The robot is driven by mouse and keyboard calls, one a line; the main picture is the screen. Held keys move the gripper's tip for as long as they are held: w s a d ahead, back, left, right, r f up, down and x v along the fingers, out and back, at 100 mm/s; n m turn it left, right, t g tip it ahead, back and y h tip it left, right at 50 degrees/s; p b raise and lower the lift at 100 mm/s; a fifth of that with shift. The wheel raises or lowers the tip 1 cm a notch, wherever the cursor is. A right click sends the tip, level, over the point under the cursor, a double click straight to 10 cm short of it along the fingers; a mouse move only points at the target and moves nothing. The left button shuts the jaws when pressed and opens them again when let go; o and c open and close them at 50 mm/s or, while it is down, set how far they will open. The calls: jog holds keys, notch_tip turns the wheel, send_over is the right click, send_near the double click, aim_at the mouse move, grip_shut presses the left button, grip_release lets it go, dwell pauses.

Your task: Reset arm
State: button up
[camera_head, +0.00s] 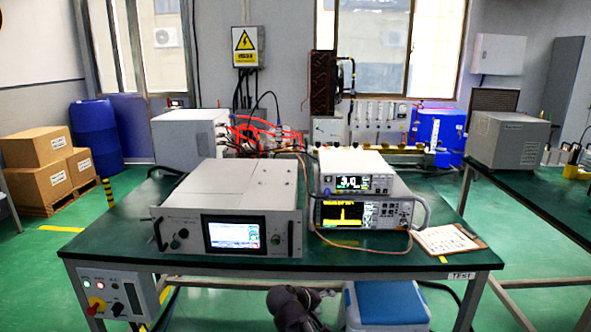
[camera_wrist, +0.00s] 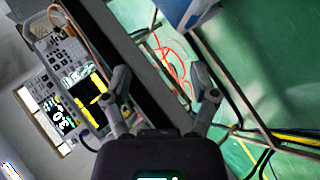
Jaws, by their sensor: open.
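My gripper (camera_wrist: 164,88) shows in the wrist view with its two fingers spread apart and nothing between them. In that tilted view it is in front of the table's edge, with the spectrum display (camera_wrist: 88,98) to the left and green floor to the right. In the head view, part of my dark arm shows at the bottom middle, below the front edge of the green-topped table (camera_head: 290,262). I cannot make out the fingers clearly there.
A large white generator (camera_head: 233,225) with a lit screen stands on the table. Two stacked instruments (camera_head: 358,200) and a clipboard (camera_head: 448,240) are to its right. A blue-and-white box (camera_head: 385,303) is below the table front, close to my arm. Open green floor (camera_head: 545,265) lies at the right.

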jog(key=s+d+f+m+g+y, duration=0.65)
jog(key=s+d+f+y, duration=0.2)
jog(key=s, duration=0.35)
notch_tip(320, 180, up, 24)
jog(key=p, duration=2.3)
jog(key=shift+d+n+g, duration=0.3)
jog(key=shift+n+g, duration=0.05)
jog(key=shift+s+r+h, duration=0.1)
jog(key=shift+h, duration=0.15)
dwell(0.6)
